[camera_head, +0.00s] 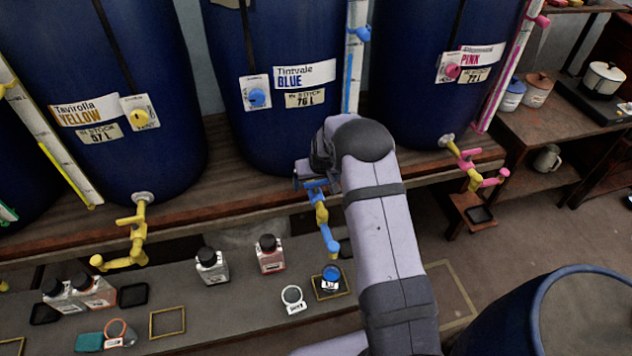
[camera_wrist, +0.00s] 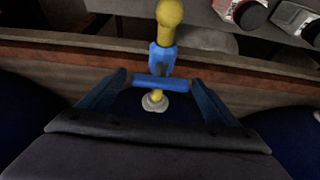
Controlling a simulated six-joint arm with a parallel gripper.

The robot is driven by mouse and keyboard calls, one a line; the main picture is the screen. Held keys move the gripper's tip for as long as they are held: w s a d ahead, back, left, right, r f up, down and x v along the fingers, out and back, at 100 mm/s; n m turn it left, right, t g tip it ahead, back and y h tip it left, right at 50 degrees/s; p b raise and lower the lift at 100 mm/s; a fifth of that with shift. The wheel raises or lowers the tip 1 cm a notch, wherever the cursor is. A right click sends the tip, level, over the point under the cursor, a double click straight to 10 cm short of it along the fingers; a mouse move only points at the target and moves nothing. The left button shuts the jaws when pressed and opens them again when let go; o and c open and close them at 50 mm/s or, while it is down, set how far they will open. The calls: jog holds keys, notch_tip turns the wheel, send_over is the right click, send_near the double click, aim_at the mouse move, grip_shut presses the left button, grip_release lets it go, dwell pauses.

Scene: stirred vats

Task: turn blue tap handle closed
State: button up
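The blue tap (camera_head: 321,215) comes out low on the middle vat, labelled BLUE. Its spout points down over a small bottle with a blue top (camera_head: 331,277). In the wrist view the blue tap handle (camera_wrist: 160,83) is a bar lying crosswise over the tap's yellow pipe. My gripper (camera_wrist: 163,92) is open, with one finger on each side of the handle and a gap visible at each end. In the head view my gripper (camera_head: 308,176) is at the tap's top, and my arm hides part of the vat front and the tap's right side.
The yellow tap (camera_head: 137,235) is to the left and the pink tap (camera_head: 472,168) to the right. Bottles, including a clear one (camera_head: 211,266) and a reddish one (camera_head: 270,254), stand on the low bench below. A blue barrel (camera_head: 500,325) is at the lower right.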

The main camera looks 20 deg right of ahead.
jog(key=b+v, duration=0.2)
jog(key=v, duration=0.5)
jog(key=shift+r, duration=0.2)
dwell(0.6)
